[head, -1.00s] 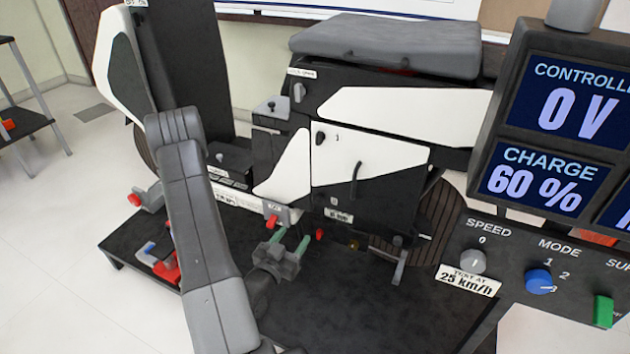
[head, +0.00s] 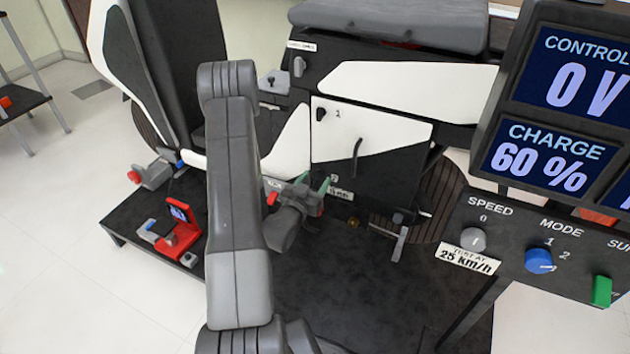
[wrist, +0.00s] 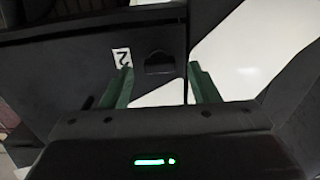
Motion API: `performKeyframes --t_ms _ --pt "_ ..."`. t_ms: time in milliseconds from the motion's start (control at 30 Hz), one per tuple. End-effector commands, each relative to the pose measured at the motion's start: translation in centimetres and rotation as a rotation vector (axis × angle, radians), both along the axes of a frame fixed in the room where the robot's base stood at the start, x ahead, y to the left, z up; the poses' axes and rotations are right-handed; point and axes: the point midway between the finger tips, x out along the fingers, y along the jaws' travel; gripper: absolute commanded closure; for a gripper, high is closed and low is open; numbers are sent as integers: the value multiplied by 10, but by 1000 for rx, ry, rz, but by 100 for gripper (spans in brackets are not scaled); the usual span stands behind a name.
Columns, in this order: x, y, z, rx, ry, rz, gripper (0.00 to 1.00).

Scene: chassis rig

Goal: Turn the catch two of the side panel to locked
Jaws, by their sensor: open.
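The side panel (head: 375,135) is white and dark with a black handle. One dark catch (head: 320,114), beside a "1" label, is at its upper left. In the wrist view, a small dark catch (wrist: 160,62) sits beside a tilted "2" label (wrist: 121,58) on the dark surface. My gripper (head: 313,183) is open, its green fingers pointing at the panel's lower left. In the wrist view the fingers stand on either side of catch two, with gaps to both. Contact cannot be seen. In the head view my gripper hides catch two.
A red clamp-like item (head: 178,240) lies on the dark platform (head: 350,270) at left. A grey-and-red lever (head: 272,192) is close left of my gripper. A display and control panel (head: 545,240) fills the right. The platform's front middle is clear.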

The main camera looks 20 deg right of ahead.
Motion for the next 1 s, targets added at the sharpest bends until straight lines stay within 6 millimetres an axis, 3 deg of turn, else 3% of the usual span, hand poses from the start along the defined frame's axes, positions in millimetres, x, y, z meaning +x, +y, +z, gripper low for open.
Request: performKeyframes --t_ms 400,633,1000 --pt "5 -6 0 0 1 1 47" --pt "5 -6 0 0 1 1 90" --pt "5 -6 -1 -38 45 0 90"
